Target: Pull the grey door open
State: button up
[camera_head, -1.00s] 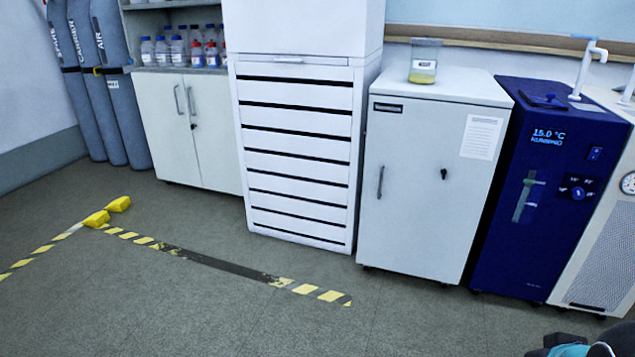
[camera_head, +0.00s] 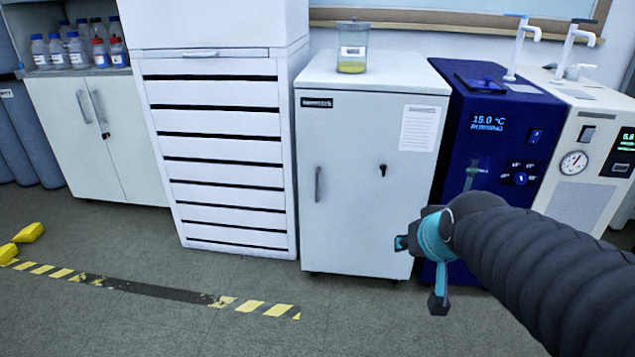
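The grey door (camera_head: 345,230) is the front of a low light-grey cabinet that stands between a tall white drawer unit and a dark blue machine. The door is shut. Its dark vertical handle (camera_head: 318,184) is near the left edge, and a black key or lock (camera_head: 382,170) is on the right. My gripper (camera_head: 418,272) is in front of the cabinet's lower right corner, to the right of and below the handle. It is apart from the handle. Two finger parts seem to stand apart with nothing visible between them; part of the gripper is hidden by the wrist.
A jar with yellow contents (camera_head: 352,48) stands on the cabinet. The white drawer unit (camera_head: 222,150) is on the left; the blue machine (camera_head: 490,130) and a white machine with a gauge (camera_head: 575,162) are on the right. Floor before the door is clear. Yellow blocks (camera_head: 28,233) lie far left.

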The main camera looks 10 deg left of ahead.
jog(key=w+a+f+t, duration=0.1)
jog(key=w+a, duration=0.1)
jog(key=w, duration=0.4)
jog(key=w+a+t, duration=0.1)
jog(key=w+a, duration=0.2)
jog(key=w, duration=0.3)
jog(key=n+t+y+b, duration=0.1)
jog(key=t+y+b, duration=0.1)
jog(key=t, duration=0.5)
send_near(317, 183)
jog(key=w, duration=0.3)
jog(key=w+a+p, duration=0.1)
jog(key=w, duration=0.6)
jog(key=shift+w+a+f+p, duration=0.15)
jog(key=shift+w+a+p, duration=0.15)
jog(key=shift+a+p, duration=0.1)
grip_shut()
